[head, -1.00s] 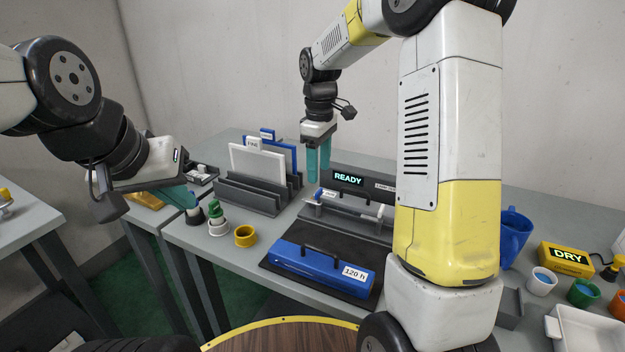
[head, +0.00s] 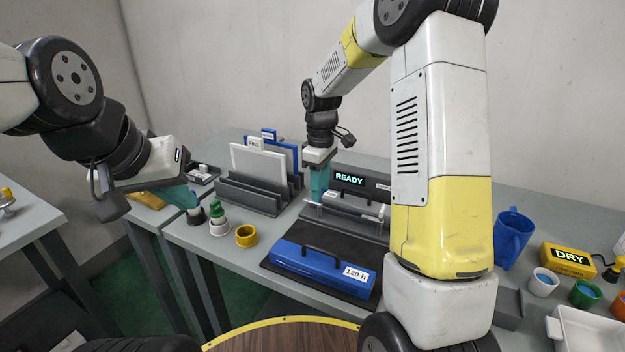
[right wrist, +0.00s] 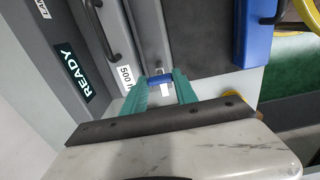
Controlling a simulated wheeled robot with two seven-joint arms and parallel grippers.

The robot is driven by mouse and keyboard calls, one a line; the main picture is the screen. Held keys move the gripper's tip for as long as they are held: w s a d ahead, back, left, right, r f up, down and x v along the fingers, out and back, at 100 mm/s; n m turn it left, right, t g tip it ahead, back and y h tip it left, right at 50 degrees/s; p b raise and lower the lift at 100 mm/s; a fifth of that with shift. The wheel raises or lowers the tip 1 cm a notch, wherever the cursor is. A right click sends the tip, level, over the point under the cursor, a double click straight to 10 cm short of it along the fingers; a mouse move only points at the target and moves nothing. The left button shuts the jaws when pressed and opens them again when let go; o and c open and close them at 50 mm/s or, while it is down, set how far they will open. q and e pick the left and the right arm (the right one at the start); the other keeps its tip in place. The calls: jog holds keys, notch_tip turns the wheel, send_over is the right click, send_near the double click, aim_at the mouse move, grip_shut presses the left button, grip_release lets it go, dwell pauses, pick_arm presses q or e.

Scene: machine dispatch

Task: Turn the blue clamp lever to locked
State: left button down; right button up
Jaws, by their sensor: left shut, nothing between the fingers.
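The blue clamp lever (right wrist: 160,79) shows in the right wrist view as a short blue bar on the grey machine front, beside the "500" label. My right gripper (head: 318,190) reaches down to the machine from above. In the right wrist view its green fingers (right wrist: 160,88) stand apart with the lever between their tips. I cannot tell whether they press on it. In the head view the fingers hide the lever. The grey machine (head: 372,187) has a lit READY display. My left gripper (head: 190,199) is shut and empty at the left, close to the small bottles.
A blue case (head: 318,268) labelled 120 h lies on a dark mat in front of the machine. A rack (head: 247,194) with panels stands left of it. A green-topped bottle (head: 217,220) and a yellow ring (head: 246,236) stand near the table's left edge. A blue jug (head: 511,238) is at right.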

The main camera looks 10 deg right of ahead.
grip_shut()
jog(key=shift+m, duration=0.3)
jog(key=m, duration=0.3)
jog(key=shift+m, duration=0.4)
jog(key=m, duration=0.4)
jog(key=shift+m, duration=0.3)
jog(key=m, duration=0.4)
jog(key=shift+r+m, duration=0.1)
jog(key=shift+m, duration=2.3)
